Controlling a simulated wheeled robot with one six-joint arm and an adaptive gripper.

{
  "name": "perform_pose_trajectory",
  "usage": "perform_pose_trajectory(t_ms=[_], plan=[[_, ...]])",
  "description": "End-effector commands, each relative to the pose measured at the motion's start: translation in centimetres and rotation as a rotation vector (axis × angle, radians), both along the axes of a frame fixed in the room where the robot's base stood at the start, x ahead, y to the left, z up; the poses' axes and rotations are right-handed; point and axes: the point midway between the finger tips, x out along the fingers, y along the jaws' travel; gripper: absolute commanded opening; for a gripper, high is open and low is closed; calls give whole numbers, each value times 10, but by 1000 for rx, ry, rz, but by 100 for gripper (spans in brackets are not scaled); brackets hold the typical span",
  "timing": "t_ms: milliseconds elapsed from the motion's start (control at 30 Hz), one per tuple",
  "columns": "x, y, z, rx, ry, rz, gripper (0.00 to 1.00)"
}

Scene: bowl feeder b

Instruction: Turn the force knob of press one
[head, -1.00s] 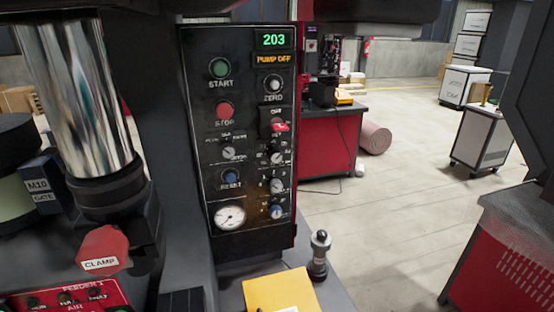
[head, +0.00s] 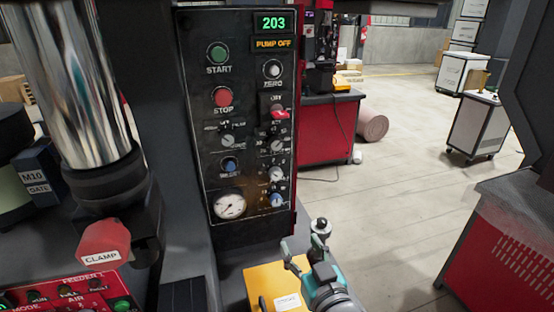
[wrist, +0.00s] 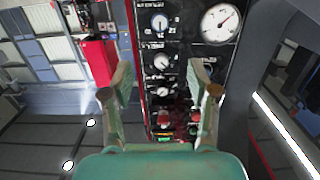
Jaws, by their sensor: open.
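The press control panel (head: 240,178) stands upright left of centre in the head view. It carries a zero knob (head: 271,69), a red switch (head: 278,113), small knobs on the right such as a white-faced one (head: 276,174) and a blue one (head: 276,200), and a round gauge (head: 229,205). The small labels are too blurred to tell which is the force knob. My gripper (head: 304,252) is low in front of the panel, open and empty. In the wrist view the panel appears upside down, with a blue knob (wrist: 158,23) beyond my open fingers (wrist: 160,93).
A yellow sheet or box (head: 264,283) lies on the ledge below. A red clamp knob (head: 104,243) and feeder panel (head: 70,290) are at left. Open floor (head: 400,190) lies to the right.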

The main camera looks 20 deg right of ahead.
Motion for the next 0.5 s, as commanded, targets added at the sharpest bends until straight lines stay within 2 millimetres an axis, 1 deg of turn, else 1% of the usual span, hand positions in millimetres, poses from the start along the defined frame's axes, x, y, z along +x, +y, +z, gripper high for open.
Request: perform_pose_trajectory(t_ms=[33,167,200,300,400,500], plan=[[10,0,18,0,-17,0,60],[29,0,56,0,-35,0,60],[34,0,68,0,-41,0,60],[44,0,97,1,-53,0,60],[51,0,122,1,-63,0,60],[55,0,139,1,-69,0,60]])
